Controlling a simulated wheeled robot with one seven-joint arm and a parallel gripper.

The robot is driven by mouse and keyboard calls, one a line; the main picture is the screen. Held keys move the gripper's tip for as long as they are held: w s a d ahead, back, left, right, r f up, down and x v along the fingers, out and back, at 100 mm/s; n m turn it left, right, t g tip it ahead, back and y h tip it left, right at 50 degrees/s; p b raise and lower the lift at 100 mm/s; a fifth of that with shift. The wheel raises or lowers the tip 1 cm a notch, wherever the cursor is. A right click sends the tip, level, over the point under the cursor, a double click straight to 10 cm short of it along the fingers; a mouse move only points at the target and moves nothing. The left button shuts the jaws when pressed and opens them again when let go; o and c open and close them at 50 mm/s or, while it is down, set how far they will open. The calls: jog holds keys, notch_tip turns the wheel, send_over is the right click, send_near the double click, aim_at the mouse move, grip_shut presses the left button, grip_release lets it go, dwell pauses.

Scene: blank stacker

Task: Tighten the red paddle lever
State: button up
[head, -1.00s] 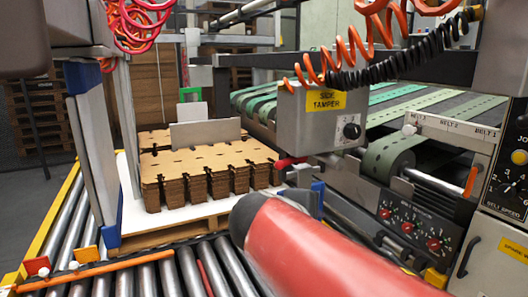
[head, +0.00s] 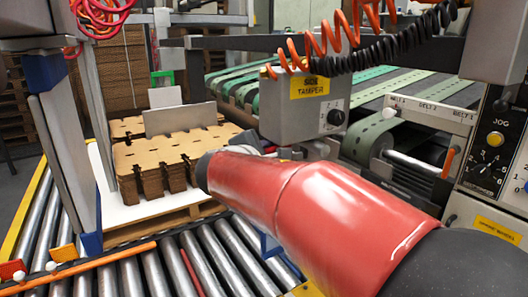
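My red arm reaches in from the lower right, and its far end lies just in front of and below the grey side tamper box (head: 298,118). My gripper is hidden behind the arm or out of view, so its state does not show. The red-handled lever seen earlier just below and left of the box does not show now; the arm covers that area. I cannot tell whether my gripper touches it.
Stacked brown cardboard blanks (head: 150,160) lie on a white sheet over a pallet at left. Metal rollers (head: 180,268) run along the front. Coiled orange and black cables (head: 330,48) hang above the box. A control panel (head: 490,150) stands at right.

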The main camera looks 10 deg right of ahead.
jog(key=shift+c, duration=0.4)
grip_shut()
jog(key=shift+f, duration=0.1)
